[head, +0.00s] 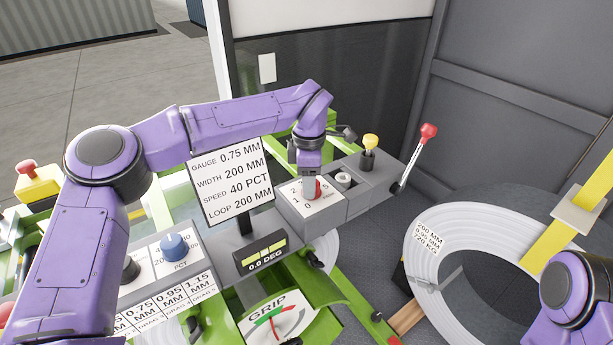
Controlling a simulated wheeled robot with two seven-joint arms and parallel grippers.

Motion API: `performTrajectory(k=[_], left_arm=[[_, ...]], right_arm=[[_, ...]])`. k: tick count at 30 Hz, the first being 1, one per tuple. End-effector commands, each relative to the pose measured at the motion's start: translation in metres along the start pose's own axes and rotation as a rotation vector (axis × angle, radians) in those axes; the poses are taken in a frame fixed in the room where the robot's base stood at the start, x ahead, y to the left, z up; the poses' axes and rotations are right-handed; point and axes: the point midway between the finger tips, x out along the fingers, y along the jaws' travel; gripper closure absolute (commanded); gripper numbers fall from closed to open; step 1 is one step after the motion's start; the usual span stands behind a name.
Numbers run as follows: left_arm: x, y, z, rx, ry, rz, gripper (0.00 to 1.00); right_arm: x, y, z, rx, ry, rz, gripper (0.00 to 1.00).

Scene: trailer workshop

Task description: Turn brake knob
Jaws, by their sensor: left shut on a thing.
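The brake knob (318,188), seen as a small red part, sits on a white numbered dial plate (322,203) on the grey console. I take it for the brake knob, as no label naming it can be read. My left gripper (311,182) reaches down over it from above and is shut on it. The gripper hides most of the knob and part of the scale, so its pointer setting cannot be read. My right arm shows only at the lower right edge; its gripper is out of view.
A blue knob (174,246) marked PCT sits at the console's left. A sign (233,184) and a 0.0 DEG display (260,254) stand near the dial. A yellow-topped lever (370,142) and red-topped lever (428,132) rise at right. A large coil (432,232) stands beyond.

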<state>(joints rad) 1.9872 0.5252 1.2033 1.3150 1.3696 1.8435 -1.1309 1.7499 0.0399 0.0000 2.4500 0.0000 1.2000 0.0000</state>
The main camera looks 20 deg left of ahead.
Motion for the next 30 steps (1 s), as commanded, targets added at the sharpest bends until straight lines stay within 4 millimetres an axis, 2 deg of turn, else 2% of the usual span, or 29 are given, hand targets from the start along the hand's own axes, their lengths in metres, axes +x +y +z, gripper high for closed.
performTrajectory(k=[30], left_arm=[[0.0057, -0.0017, 0.0024, 0.969, 0.000, -0.014, 0.87]], right_arm=[[0.0004, 0.0000, 0.0002, 0.000, 0.000, 0.000, 0.57]])
